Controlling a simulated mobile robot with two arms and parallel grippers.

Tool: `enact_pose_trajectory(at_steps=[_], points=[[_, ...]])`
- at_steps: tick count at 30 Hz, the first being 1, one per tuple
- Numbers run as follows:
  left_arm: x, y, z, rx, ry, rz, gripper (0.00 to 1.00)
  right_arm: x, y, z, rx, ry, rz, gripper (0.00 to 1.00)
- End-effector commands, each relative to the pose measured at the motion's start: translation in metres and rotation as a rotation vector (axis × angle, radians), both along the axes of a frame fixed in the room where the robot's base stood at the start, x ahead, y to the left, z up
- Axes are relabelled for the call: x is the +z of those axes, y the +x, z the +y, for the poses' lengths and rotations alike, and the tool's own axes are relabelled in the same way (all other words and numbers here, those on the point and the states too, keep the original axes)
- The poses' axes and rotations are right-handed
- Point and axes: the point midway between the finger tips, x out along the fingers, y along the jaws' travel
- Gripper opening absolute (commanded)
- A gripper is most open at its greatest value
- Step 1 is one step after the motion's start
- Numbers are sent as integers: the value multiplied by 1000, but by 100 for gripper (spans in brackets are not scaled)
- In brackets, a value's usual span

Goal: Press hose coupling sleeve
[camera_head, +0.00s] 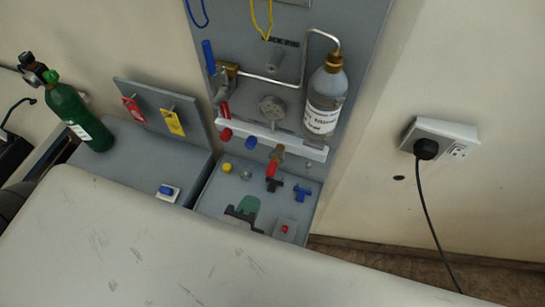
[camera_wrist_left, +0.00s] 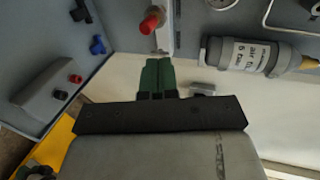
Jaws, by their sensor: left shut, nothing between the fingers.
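A red sleeve-like piece (camera_head: 271,169) hangs below a brass fitting (camera_head: 278,152) under the white rail of the upright panel. I take it to be the coupling sleeve. In the left wrist view, a red cylinder (camera_wrist_left: 151,20) shows ahead of the fingertips, slightly left of them. My left gripper (camera_head: 246,204) is low in front of the panel, below and left of the red piece, and apart from it. Its green fingers (camera_wrist_left: 157,62) are shut together and empty in the wrist view. My right gripper is not in view.
A labelled grey bottle (camera_head: 327,100) hangs right of the bent metal pipe (camera_head: 272,80). A green cylinder (camera_head: 80,118) stands at left. A wall socket (camera_head: 440,138) has a black plug and cable.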

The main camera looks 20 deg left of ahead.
Motion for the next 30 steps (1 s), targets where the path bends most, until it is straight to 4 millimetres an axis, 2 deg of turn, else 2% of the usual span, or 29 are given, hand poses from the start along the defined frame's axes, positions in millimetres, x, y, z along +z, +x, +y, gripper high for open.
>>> enact_pose_trajectory(at_steps=[9, 14, 18, 24, 30], points=[[-12, 57, -2, 1, 1, -4, 0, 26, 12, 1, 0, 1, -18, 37], [-23, 89, -3, 1, 2, -3, 0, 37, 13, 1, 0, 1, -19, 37], [-23, 111, -4, 1, -1, -3, 0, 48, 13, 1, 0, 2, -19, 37], [-26, 127, -4, 0, -1, 0, 0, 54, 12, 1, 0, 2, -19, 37], [-28, 129, -4, 0, -1, 1, 0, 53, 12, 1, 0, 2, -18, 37]])
